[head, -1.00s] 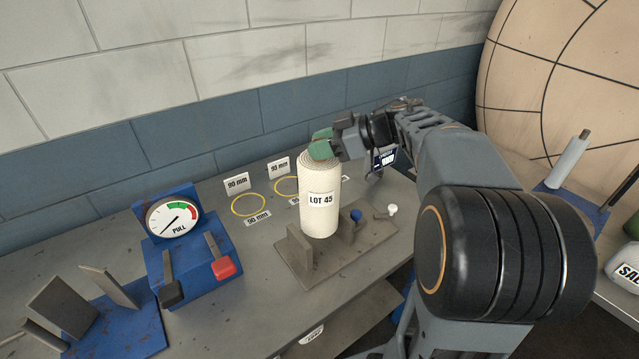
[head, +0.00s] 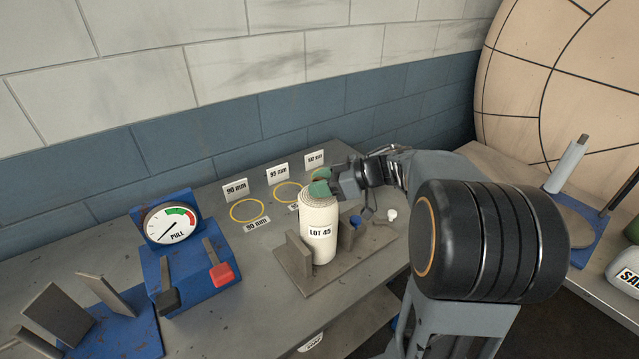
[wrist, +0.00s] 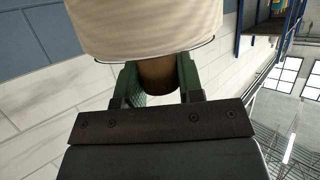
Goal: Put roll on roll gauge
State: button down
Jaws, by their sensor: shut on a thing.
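A cream roll (head: 319,229) with a "LOT 45" label stands upright in the head view. My gripper (head: 320,183) reaches in from the right at its top, with green fingers. In the wrist view the green fingers are shut on the roll's brown core (wrist: 159,76), with the cream roll (wrist: 145,28) beyond it. The roll gauge, a grey-brown plate (head: 318,284) with upright blocks (head: 299,251) and a blue knob (head: 356,220), lies under the roll. The roll is between the upright blocks. I cannot tell whether its base touches the plate.
Yellow rings (head: 247,211) lie on the bench behind, with mm cards (head: 236,189). A blue pull-dial box (head: 183,262) with black and red levers and a blue stand (head: 125,332) are left. A white knob (head: 391,215) is right of the roll.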

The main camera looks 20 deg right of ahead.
jog(key=shift+f, duration=0.1)
jog(key=c, duration=0.8)
grip_release()
jog(key=shift+o, duration=0.2)
